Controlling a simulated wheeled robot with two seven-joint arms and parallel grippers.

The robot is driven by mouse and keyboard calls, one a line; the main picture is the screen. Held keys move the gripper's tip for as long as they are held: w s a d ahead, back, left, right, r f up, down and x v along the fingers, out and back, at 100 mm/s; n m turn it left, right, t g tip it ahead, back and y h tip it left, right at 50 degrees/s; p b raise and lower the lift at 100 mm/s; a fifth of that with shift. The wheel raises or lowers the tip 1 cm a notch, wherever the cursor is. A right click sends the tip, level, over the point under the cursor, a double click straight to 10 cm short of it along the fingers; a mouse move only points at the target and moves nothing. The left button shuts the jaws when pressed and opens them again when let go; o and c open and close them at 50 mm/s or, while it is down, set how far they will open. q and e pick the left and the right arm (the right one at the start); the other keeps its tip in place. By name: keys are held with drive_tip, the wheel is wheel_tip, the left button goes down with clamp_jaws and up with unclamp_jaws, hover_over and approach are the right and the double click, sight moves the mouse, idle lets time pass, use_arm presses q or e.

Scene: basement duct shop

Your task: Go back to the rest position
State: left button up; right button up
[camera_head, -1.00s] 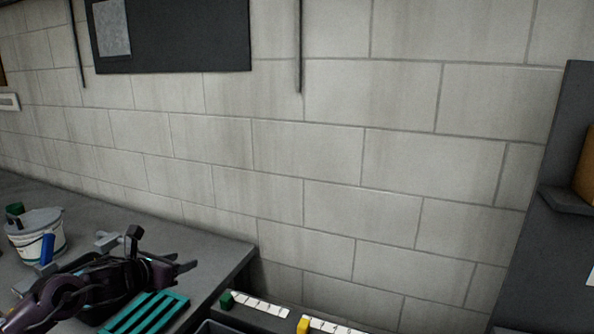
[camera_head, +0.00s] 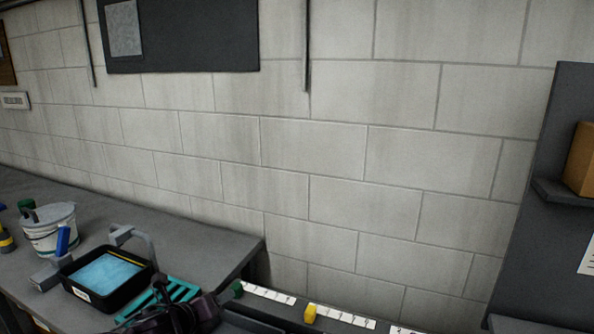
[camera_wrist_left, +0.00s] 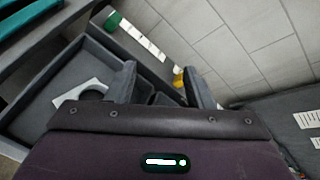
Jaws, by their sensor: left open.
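My left gripper (camera_head: 212,302) is low in the head view, beside the teal slatted rack (camera_head: 160,298) at the bench's right end. It is dark and partly cut off by the bottom edge. In the left wrist view its two grey fingers (camera_wrist_left: 163,86) stand apart with nothing between them, above a grey tray with dividers (camera_wrist_left: 40,118). My right gripper is in neither view.
A black tub with a blue inside (camera_head: 70,280), a white bucket (camera_head: 48,232) and a grey tap-like handle (camera_head: 135,238) are on the bench. A dark shelf unit (camera_head: 560,220) stands right.

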use_arm(q)
drive_tip(key=s+d+f+n+g+y, duration=0.1)
drive_tip(key=s+d+f+n, duration=0.15)
drive_tip(key=s+n, duration=0.4)
drive_tip(key=s+d+f+n+g+y, duration=0.1)
drive_tip(key=s+d+f+n, duration=0.1)
drive_tip(key=s+f+n, duration=0.35)
drive_tip(key=s+a+f+n+g+y, duration=0.1)
drive_tip(key=s+a+n+g, duration=0.2)
drive_tip(key=s+n, duration=0.7)
drive_tip(key=s+a+f+n+g+y, duration=0.1)
drive_tip(key=s+a+n+g, duration=0.25)
drive_tip(key=s+n, duration=0.6)
wheel_tip(320, 180, down, 41)
drive_tip(key=s+m+g+b, duration=0.1)
drive_tip(key=s+g+b, duration=0.15)
drive_tip(key=b, duration=0.75)
drive_tip(key=s+a+f+b, duration=0.2)
drive_tip(key=s+f+b, duration=0.4)
drive_tip(key=s+f, duration=1.3)
wheel_tip(320, 180, down, 4)
drive_tip(key=shift+a+f, duration=0.1)
drive_tip(key=shift+a, duration=0.15)
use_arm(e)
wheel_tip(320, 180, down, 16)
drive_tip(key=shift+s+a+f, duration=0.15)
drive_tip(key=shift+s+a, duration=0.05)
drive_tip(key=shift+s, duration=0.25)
